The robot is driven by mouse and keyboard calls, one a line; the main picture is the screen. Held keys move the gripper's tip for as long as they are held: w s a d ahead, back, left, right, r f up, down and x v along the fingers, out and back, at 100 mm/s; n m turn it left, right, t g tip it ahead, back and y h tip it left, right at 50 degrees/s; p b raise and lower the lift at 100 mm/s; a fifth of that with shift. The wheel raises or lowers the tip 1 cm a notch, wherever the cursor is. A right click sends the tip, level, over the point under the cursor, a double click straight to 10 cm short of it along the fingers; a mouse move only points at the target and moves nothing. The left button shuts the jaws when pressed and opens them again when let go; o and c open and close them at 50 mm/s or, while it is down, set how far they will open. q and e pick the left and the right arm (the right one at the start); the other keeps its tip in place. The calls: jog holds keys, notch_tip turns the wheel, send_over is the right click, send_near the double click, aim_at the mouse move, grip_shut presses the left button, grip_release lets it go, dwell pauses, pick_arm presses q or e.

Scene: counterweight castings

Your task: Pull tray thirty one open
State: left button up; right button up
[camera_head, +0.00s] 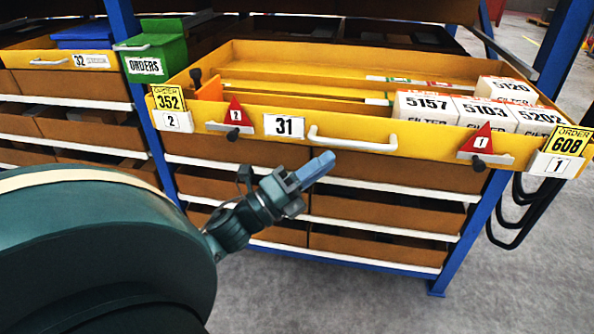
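Tray thirty one (350,135) is a yellow tray with a "31" label (284,126) and a white bar handle (352,140) on its front. It stands out from the blue rack, and its inside shows from above. White boxes (427,106) marked with numbers and "FILTER" sit at its right; dividers cross the rest. My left gripper (315,169) is just below and in front of the handle, with a visible gap in the picture. One bluish finger shows clearly; the finger spacing is unclear. I see nothing held. My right gripper is not in view.
Tray 32 (50,58) sits farther back at left, beside a green "ORDERS" bin (150,55). Red triangular tags and order cards (567,143) hang on tray 31's front. Brown-fronted shelves lie below. Black hoses (520,215) hang at right; grey floor (400,310) is clear.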

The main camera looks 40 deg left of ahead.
pick_arm(q)
jog(key=b+v, duration=0.1)
jog(key=v, duration=0.4)
jog(key=shift+s+a+f, duration=0.1)
jog(key=shift+s, duration=0.3)
